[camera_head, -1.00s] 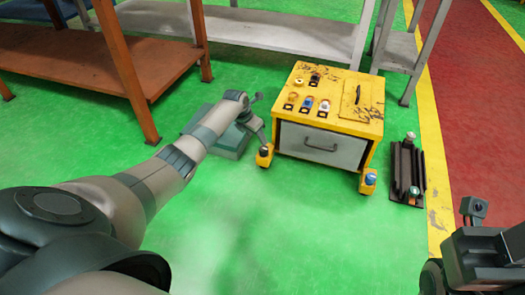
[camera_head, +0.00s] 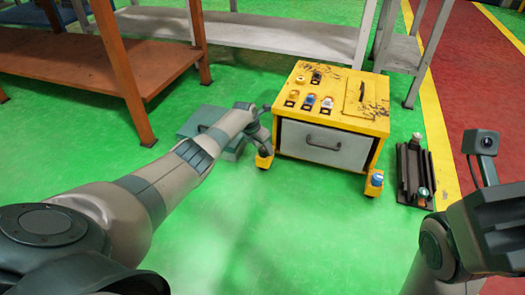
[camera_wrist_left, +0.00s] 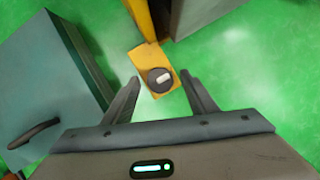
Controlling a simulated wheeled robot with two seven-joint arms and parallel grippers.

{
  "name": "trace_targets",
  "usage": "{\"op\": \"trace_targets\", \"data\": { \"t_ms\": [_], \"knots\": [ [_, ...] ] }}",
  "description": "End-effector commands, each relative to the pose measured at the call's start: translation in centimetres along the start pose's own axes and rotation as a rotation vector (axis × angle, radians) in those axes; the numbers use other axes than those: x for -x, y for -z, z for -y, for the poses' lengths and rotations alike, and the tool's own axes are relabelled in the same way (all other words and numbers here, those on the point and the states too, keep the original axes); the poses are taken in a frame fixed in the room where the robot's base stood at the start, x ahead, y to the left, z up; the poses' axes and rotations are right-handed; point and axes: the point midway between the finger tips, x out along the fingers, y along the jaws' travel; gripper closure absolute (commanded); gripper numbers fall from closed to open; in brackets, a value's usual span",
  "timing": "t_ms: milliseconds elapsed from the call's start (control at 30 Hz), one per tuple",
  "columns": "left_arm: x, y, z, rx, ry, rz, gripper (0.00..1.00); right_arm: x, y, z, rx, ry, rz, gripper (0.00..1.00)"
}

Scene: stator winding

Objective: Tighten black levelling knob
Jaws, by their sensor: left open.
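The yellow cabinet (camera_head: 333,110) stands on the green floor with a grey drawer front. In the left wrist view, a black knob (camera_wrist_left: 160,78) with a pale mark on top sits on a yellow foot bracket (camera_wrist_left: 150,58) at the cabinet's corner. My left gripper (camera_wrist_left: 163,90) is open, its two fingers apart on either side of the knob as seen from the wrist; I cannot tell whether they are level with it. In the head view that gripper is mostly hidden behind my wrist, near the left front foot (camera_head: 263,160). My right arm shows at the right edge; its fingers cannot be made out.
A teal toolbox (camera_head: 205,125) lies left of the cabinet, close to my left arm; it also shows in the left wrist view (camera_wrist_left: 60,70). Another foot with a blue-topped knob (camera_head: 376,181) is at the right. A dark rack (camera_head: 413,178) stands beyond it. Floor in front is clear.

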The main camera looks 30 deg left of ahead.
Motion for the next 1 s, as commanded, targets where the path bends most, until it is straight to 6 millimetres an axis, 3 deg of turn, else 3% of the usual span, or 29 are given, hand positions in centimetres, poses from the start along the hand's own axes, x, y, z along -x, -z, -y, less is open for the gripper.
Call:
{"op": "trace_targets", "data": {
  "t_ms": [400, 600, 1000],
  "knots": [
    [-0.34, 0.01, -0.01, 0.000, 0.000, -0.001, 0.48, -0.11, 0.27, 0.18, -0.007, 0.003, -0.015, 0.69],
    [-0.34, 0.02, 0.00, 0.000, 0.000, -0.001, 0.89, -0.11, 0.27, 0.18, -0.007, 0.003, -0.015, 0.69],
    [-0.26, -0.02, 0.02, -0.023, 0.013, -0.001, 0.89, -0.36, 0.13, 0.12, -0.005, 0.003, -0.012, 0.69]
  ]
}}
